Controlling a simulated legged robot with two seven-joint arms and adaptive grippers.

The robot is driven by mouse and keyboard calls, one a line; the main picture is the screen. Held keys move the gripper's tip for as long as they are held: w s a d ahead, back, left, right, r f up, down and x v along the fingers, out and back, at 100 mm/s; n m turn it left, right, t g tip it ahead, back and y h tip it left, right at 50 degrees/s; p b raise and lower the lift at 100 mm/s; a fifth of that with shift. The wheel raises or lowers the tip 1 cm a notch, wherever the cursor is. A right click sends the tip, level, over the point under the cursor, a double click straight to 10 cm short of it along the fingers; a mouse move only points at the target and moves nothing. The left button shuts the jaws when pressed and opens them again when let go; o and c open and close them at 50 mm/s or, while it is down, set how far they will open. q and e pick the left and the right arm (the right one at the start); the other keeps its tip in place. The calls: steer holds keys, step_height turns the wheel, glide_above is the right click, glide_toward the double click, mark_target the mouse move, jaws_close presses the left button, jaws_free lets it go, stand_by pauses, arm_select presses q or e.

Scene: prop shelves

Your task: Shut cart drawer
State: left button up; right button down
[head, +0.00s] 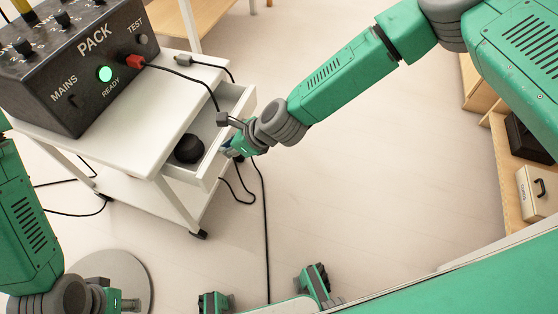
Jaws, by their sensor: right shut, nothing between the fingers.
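The white cart (120,135) stands at the left, and its drawer (232,98) is pulled out toward the right. A round black knob-like object (189,149) lies inside the drawer. My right gripper (228,150) is at the drawer's front panel, near the middle of its outer edge. It is shut with nothing in it; whether it touches the panel is hard to tell. My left gripper (128,304) is low at the left, away from the cart. Its fingers are small and partly cut off, so their opening is unclear.
A black box labelled PACK (80,60) sits on the cart top with a red plug and a lit green button. Black cables (262,200) hang beside the drawer and run over the floor. A wooden shelf (505,165) stands at the right.

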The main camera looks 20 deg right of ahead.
mark_target(194, 141)
steer(key=w+a, duration=0.2)
steer(key=a, duration=0.1)
steer(key=w+a, duration=0.1)
steer(key=a, duration=0.1)
steer(key=shift+w, duration=0.35)
steer(key=shift+w+a, duration=0.4)
steer(key=shift+a, duration=0.1)
steer(key=shift+w+a, duration=0.2)
steer(key=shift+a, duration=0.4)
steer(key=shift+d, duration=0.2)
